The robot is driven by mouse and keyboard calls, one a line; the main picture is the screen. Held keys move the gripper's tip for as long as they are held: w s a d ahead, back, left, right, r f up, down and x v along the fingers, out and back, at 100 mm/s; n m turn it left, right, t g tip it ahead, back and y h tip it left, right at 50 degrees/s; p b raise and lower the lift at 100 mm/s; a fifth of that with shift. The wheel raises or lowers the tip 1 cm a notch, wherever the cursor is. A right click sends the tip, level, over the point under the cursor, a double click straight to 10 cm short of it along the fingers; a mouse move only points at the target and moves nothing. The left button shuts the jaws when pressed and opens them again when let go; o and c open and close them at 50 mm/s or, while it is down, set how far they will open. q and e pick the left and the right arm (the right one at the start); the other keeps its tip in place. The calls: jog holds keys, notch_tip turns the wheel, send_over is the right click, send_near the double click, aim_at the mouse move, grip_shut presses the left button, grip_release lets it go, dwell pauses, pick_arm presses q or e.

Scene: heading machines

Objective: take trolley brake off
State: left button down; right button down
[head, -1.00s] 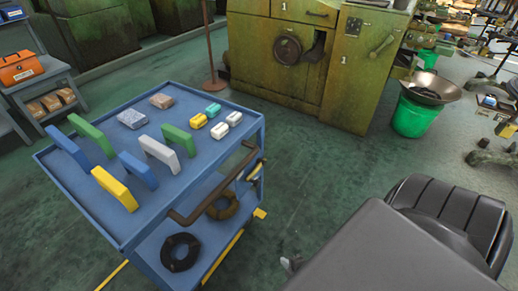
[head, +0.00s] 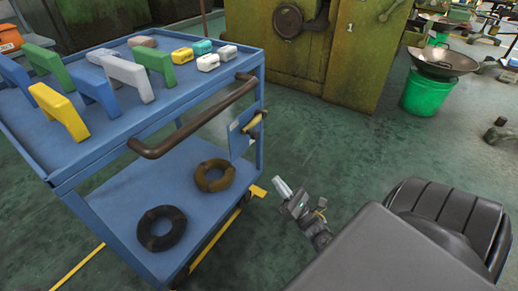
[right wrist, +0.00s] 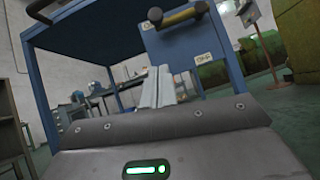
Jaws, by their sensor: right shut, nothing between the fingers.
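The blue trolley (head: 150,205) stands at left in the head view, with a brown push handle (head: 195,120) on its near end. My left gripper is out of view.
Coloured blocks (head: 60,112) and small packs stand on the trolley's top; two rings (head: 214,176) lie on its lower shelf. Floor right of the trolley is clear.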

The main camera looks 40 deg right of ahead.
jog(key=s+d+r+b+x, duration=0.1)
jog(key=r+x, duration=0.1)
jog(key=x, duration=1)
jog(key=shift+r+b, duration=0.25)
jog(key=shift+b, duration=0.1)
jog(key=shift+w+a+r, duration=0.15)
jog(key=shift+a, duration=0.05)
